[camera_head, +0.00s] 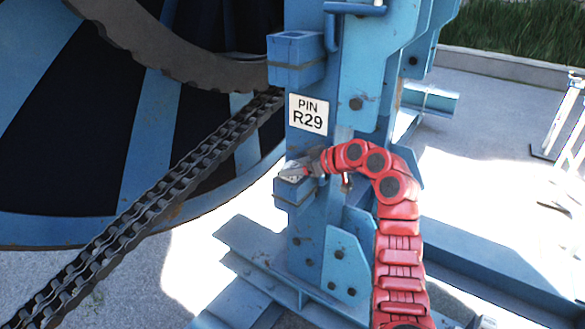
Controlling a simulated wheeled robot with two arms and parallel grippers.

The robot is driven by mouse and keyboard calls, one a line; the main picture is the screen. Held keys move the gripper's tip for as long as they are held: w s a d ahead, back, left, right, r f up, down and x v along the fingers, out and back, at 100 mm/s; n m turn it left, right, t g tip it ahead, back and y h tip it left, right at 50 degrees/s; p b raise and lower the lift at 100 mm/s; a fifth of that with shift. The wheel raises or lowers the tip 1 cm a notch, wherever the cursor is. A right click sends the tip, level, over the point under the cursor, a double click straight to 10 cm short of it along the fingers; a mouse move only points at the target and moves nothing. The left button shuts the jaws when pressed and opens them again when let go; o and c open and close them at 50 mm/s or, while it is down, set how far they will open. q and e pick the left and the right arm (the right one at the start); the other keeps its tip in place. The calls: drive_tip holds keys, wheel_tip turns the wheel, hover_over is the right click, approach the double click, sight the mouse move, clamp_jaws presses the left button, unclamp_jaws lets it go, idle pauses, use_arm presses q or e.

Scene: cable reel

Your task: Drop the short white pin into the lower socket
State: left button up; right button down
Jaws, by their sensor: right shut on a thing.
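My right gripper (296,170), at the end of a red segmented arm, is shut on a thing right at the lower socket. What it holds, apparently the short white pin, is too small and hidden by the fingers to make out. The lower socket (294,191) is a blue block on the left side of the blue post, with the gripper lying over its top. Whether the pin is inside the socket opening or above it, I cannot tell. The upper socket (296,58) is a similar blue block higher on the post. My left gripper is out of view.
A white label reading "PIN R29" (308,113) is on the post between the sockets. A heavy chain (150,212) runs diagonally to the left, before the big blue and black reel (45,125). Blue frame beams lie below; open concrete is at right.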

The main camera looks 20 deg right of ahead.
drive_tip(key=shift+d+b, duration=0.15)
drive_tip(key=shift+b, duration=0.35)
drive_tip(key=shift+c, duration=0.2)
unclamp_jaws()
drive_tip(key=shift+r, duration=0.1)
